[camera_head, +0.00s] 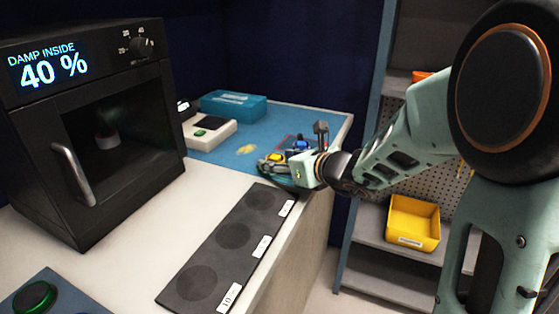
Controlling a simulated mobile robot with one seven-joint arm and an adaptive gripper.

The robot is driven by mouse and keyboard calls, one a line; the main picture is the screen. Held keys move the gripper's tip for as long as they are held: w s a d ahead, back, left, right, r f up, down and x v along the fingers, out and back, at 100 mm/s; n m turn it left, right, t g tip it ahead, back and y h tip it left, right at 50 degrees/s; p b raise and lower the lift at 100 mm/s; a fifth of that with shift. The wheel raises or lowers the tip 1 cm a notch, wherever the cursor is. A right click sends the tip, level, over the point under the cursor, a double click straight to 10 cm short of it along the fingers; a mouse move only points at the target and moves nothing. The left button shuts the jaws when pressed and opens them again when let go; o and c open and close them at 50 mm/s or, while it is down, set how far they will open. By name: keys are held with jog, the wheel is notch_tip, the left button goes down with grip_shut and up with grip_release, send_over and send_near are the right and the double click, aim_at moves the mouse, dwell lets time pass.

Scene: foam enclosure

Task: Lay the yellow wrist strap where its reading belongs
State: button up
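The yellow wrist strap (275,157) shows as a small yellow piece at the front right of the blue mat (228,158). My gripper (272,167) reaches in from the right, with its fingers at the yellow piece. I cannot tell whether they are closed on it or only beside it. The reading on the black cabinet (30,112) says "DAMP INSIDE 40 %". A dark strip (213,257) with several round spots lies on the white counter. Each spot has a white label; the nearest seems to read 10, and the others are too small to read.
A blue item (300,145) is just behind my gripper. A white device (208,131) and a teal box (233,105) stand at the back of the mat. The cabinet front is open. A yellow bin (412,222) sits on the right shelf.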

jog(key=shift+r, duration=0.2)
jog(key=shift+s+d+r+p, duration=0.2)
jog(key=shift+d+p, duration=0.05)
jog(key=shift+p, duration=0.1)
jog(key=p+v, duration=0.2)
jog(key=v, duration=0.9)
jog(key=shift+s, duration=0.15)
